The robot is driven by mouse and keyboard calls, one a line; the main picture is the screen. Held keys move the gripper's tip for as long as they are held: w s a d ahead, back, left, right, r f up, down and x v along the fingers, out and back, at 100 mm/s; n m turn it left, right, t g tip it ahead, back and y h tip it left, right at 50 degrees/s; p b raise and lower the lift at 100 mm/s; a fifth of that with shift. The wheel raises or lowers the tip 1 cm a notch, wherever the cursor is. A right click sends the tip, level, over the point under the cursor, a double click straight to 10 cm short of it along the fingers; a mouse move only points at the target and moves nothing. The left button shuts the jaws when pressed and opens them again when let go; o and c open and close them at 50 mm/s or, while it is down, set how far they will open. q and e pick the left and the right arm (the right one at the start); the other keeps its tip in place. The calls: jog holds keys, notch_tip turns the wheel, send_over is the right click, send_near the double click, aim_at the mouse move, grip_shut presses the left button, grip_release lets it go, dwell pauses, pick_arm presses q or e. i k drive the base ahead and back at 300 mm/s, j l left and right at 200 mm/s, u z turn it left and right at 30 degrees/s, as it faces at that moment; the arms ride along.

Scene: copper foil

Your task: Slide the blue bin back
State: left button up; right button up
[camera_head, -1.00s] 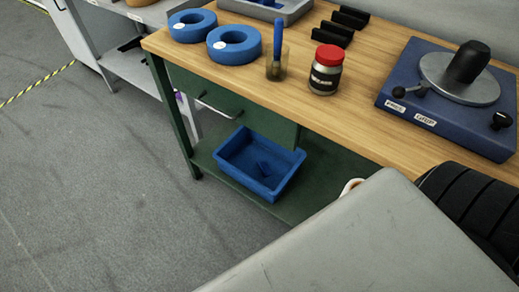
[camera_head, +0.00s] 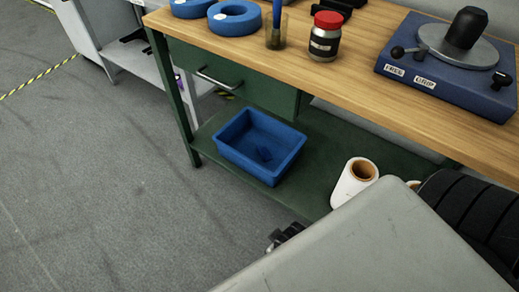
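The blue bin (camera_head: 240,163) is an open tray on the green lower shelf (camera_head: 310,198) of the workbench. It stands near the shelf's front edge, partly below the drawer. A small dark part, which looks like the tip of my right gripper (camera_head: 286,236), shows at the bottom past my grey arm link. It is in front of and apart from the bin; whether its fingers are open is hidden. My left gripper is not in view.
A white roll (camera_head: 354,181) stands on the lower shelf right of the bin. A drawer handle (camera_head: 218,79) juts out above the bin. On the wooden top are blue rings (camera_head: 234,19), a red-lidded jar (camera_head: 325,36) and a blue device (camera_head: 430,82). The floor at left is clear.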

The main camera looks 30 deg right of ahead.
aim_at(237, 142)
jog(key=z, duration=1.05)
